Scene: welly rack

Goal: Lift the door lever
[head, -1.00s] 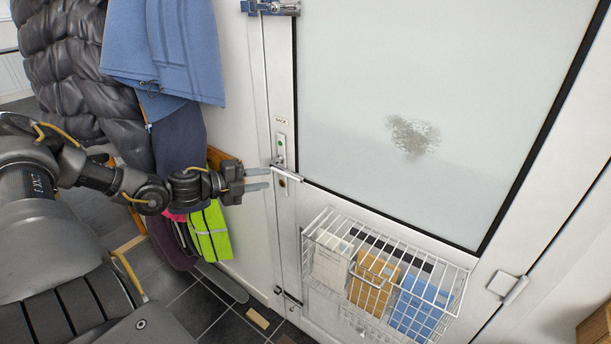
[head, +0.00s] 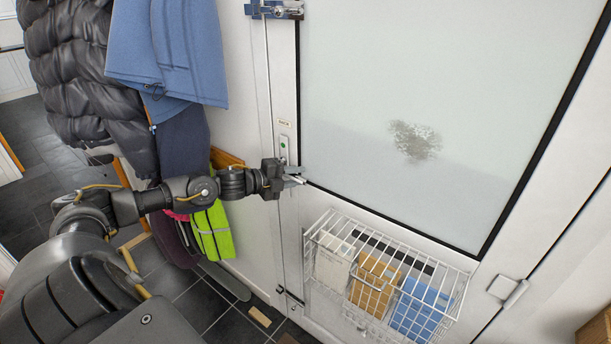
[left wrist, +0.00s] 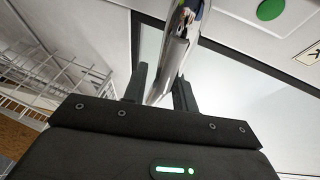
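The door lever (head: 295,181) is a silver handle on the left side of the white door (head: 284,235). My left gripper (head: 298,175) is at the lever and partly hides it in the head view. In the left wrist view, the shiny lever (left wrist: 176,55) runs between the two dark fingers of my left gripper (left wrist: 160,92). The fingers stand apart on either side of it, with a gap at the left finger. Firm contact cannot be made out. My right gripper is not in view.
A white wire basket (head: 336,222) with boxes hangs on the door below the glass (head: 400,80). A blue bolt (head: 274,10) sits at the top. Coats (head: 165,50) and a yellow-green garment (head: 213,232) hang at the left. Dark tiles (head: 215,300) cover the floor.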

